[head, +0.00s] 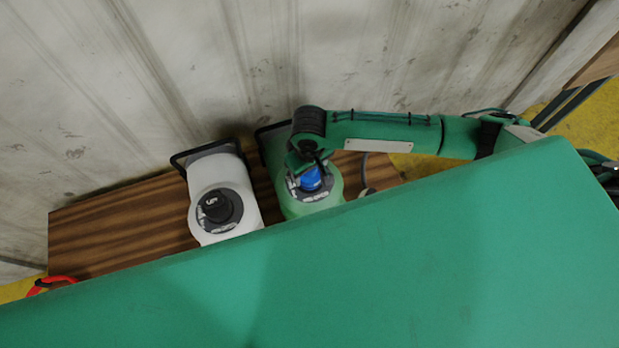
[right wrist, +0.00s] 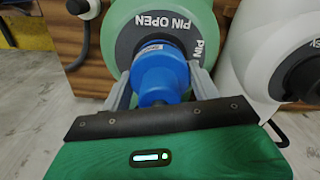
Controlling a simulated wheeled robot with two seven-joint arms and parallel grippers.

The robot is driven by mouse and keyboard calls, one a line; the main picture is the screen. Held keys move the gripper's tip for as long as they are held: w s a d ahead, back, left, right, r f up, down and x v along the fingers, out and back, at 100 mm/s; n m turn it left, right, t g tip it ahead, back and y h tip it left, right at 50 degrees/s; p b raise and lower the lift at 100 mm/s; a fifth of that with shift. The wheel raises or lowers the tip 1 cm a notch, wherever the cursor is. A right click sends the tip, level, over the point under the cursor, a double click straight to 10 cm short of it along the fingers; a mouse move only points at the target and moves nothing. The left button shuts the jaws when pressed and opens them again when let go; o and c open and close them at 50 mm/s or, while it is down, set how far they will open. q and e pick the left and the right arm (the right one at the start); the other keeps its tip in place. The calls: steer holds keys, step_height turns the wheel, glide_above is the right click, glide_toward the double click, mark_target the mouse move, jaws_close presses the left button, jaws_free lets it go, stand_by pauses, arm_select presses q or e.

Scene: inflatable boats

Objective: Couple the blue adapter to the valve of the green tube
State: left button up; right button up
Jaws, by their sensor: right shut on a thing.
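The green tube (head: 296,208) lies behind the large green surface, with its end and dark valve ring facing up in the head view. The tube also shows in the right wrist view (right wrist: 121,14), where its ring (right wrist: 150,20) reads "PIN OPEN". The blue adapter (right wrist: 160,75) sits between the fingers of my right gripper (right wrist: 158,88), which is shut on it. The adapter (head: 311,179) is at the middle of the ring; whether it is seated on the valve I cannot tell, as the adapter hides the valve. My left gripper is not in view.
A white tube (head: 240,228) with a dark valve ring stands just left of the green one. Both rest by a wooden bench (head: 120,228) against a stained wall (head: 200,70). A grey hose (right wrist: 86,35) hangs beside the green tube. A red loop (head: 52,283) lies at far left.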

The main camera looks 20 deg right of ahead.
steer(key=shift+f, duration=0.5)
stand_by(0.4)
steer(key=shift+s+r+m+p, duration=0.1)
steer(key=shift+r+m+p, duration=0.15)
steer(key=shift+m+p, duration=1.35)
steer(key=shift+p, duration=0.55)
steer(key=shift+f, duration=0.1)
steer(key=shift+f+m+p, duration=0.1)
steer(key=shift+m+p, duration=0.25)
steer(key=shift+m, duration=0.05)
